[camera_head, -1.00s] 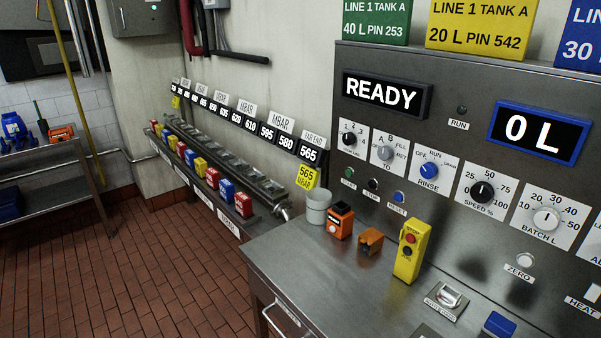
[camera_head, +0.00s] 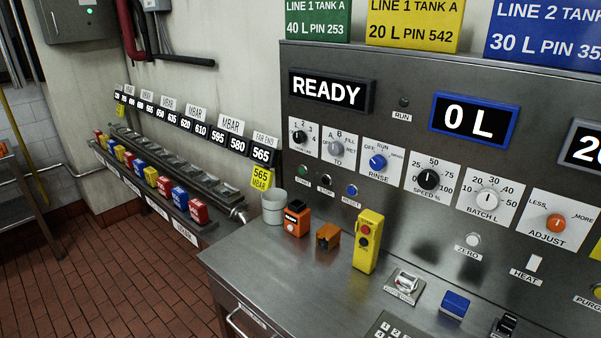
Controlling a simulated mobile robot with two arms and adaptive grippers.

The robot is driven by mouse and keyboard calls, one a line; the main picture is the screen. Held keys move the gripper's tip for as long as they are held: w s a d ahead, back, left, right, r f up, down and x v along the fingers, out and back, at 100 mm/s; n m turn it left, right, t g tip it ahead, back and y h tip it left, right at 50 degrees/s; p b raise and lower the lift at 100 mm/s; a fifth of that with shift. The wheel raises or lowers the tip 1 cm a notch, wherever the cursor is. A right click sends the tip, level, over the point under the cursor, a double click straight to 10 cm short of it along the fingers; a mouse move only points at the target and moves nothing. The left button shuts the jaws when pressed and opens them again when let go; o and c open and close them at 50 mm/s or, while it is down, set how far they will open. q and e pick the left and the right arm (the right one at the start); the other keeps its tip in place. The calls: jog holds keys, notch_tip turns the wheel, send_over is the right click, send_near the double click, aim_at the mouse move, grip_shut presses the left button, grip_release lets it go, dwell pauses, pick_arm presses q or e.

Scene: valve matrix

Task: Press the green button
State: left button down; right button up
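The green button (camera_head: 303,170) is a small round button low on the left part of the steel control panel (camera_head: 390,205), with a small label under it. A black button (camera_head: 326,180) and a blue button (camera_head: 352,190) sit in the same row to its right. A display (camera_head: 326,91) above reads READY, and a blue-framed display (camera_head: 474,120) reads 0 L. Neither of my grippers is in view.
A steel counter (camera_head: 290,285) juts out below the panel. On it stand a grey cup (camera_head: 273,207), an orange device (camera_head: 296,218), a small orange-brown block (camera_head: 328,236) and a yellow pendant (camera_head: 367,241). Tiled floor (camera_head: 120,285) is clear at left.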

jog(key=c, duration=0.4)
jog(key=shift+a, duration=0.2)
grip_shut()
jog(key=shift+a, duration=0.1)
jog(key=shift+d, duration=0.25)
